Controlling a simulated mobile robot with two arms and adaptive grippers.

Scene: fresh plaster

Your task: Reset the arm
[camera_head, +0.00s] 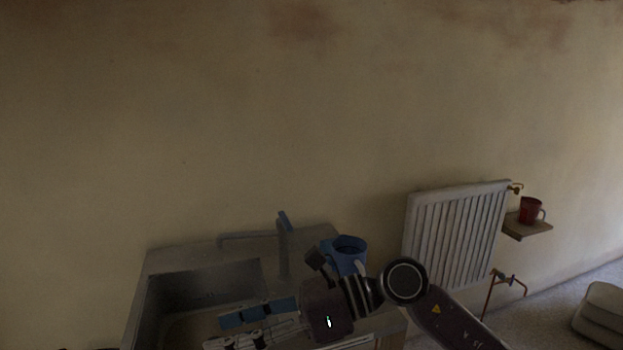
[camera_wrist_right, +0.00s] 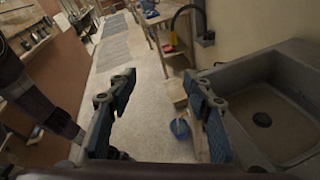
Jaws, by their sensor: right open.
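My right arm comes in from the lower right in the head view. Its gripper (camera_head: 214,333) is over the sink basin, fingers spread apart with blue pads and nothing between them. In the right wrist view the same gripper (camera_wrist_right: 160,84) is open, with floor showing between the fingers. My left gripper is in neither view.
A grey sink (camera_head: 165,262) with a tap (camera_head: 284,250) stands against the wall. A blue mug (camera_head: 349,256) is close behind my right wrist. Right of it are a white radiator (camera_head: 455,235) and a red mug (camera_head: 530,210) on a small shelf (camera_head: 527,228).

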